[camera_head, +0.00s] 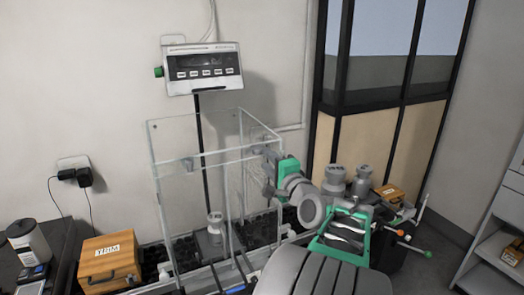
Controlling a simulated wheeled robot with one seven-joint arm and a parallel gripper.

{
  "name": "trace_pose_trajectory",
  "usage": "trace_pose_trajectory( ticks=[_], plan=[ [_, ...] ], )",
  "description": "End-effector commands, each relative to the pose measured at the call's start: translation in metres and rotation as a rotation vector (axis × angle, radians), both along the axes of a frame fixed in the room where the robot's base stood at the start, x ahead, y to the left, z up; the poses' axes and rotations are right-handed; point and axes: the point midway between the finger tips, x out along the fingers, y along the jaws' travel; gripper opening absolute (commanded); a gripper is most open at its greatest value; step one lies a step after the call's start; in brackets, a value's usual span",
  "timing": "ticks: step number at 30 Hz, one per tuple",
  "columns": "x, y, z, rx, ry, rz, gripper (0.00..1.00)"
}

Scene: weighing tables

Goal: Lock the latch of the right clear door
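A clear glass case (190,140) stands on the table beneath the scale display (202,68). Its right clear door (262,150) is on the side facing my arm. My gripper (268,172) is at that right side, near the door's upper part. My grey and green arm comes to it from the lower right. The fingertips are small and partly hidden, so I cannot tell whether they are open or touching the door. The latch cannot be made out, and my gripper covers part of the door edge. A metal weight (215,225) stands inside the case.
A wooden box (108,262) and a pale cylindrical container (30,243) are at the left. Shelves (497,225) are at the far right. A dark-framed window partition stands behind.

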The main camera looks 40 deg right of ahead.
Motion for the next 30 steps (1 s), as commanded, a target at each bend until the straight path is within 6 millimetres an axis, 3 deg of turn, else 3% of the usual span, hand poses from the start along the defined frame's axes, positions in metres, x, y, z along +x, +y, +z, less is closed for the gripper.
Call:
trace_pose_trajectory(
  ticks=[6, 16, 27, 30],
  plan=[
    [0.037, -0.01, 0.002, 0.0, 0.002, 0.002, 0.35],
    [0.044, -0.013, 0.0, -0.003, 0.003, -0.001, 0.35],
    [0.044, -0.013, 0.0, -0.003, 0.004, -0.001, 0.04],
    [0.044, -0.013, 0.0, -0.003, 0.004, -0.001, 0.0]
  ],
)
